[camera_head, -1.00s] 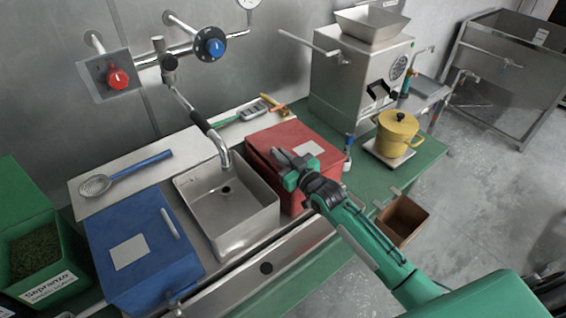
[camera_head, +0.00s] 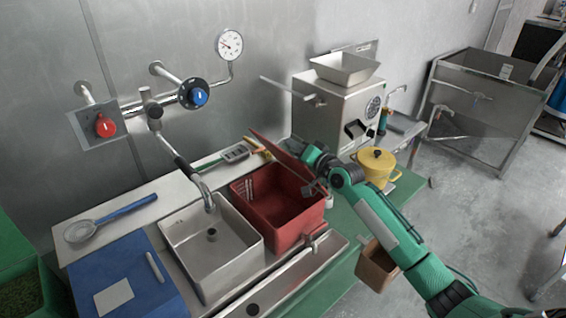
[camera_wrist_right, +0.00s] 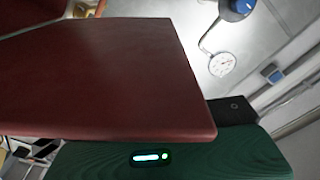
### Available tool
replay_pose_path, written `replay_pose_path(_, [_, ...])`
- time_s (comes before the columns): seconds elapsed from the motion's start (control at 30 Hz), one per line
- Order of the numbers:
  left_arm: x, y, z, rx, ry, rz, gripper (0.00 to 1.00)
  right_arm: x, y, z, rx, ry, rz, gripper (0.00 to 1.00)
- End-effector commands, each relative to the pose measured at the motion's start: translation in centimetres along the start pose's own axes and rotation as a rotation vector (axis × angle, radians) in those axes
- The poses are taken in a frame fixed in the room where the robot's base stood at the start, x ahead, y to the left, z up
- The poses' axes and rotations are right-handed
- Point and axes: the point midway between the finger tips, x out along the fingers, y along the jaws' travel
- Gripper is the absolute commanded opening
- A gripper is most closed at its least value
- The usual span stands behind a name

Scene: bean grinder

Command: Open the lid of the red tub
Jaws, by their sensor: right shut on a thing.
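The red tub (camera_head: 290,232) stands right of the sink, and its inside shows, looking empty. Its red lid (camera_head: 276,146) is raised and tilted up steeply behind the tub, seen almost edge-on. My right gripper (camera_head: 316,168) is at the lid's right part and shut on it; the fingertips are partly hidden. In the right wrist view the lid (camera_wrist_right: 110,80) fills much of the picture as a broad red panel, close to the green gripper body. My left gripper is not in view.
The steel sink (camera_head: 212,250) with its tap is left of the tub. A blue lidded tub (camera_head: 125,270) is further left. The grinder (camera_head: 338,110) and a yellow pot (camera_head: 374,166) stand behind and right of my gripper. A brown box (camera_head: 377,268) is below the counter's right edge.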

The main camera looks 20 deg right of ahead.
Motion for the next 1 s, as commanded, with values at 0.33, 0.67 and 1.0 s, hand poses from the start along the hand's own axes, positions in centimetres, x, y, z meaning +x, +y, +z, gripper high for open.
replay_pose_path(0.33, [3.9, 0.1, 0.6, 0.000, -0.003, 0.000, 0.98, 0.0, 3.9, -5.3, 0.322, 0.004, -0.002, 0.00])
replay_pose_path(0.67, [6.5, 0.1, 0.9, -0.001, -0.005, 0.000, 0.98, 0.0, 7.2, -8.5, 0.551, 0.002, -0.001, 0.00])
replay_pose_path(1.0, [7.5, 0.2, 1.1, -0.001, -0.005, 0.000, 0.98, 0.0, 8.7, -9.7, 0.654, 0.001, 0.000, 0.00])
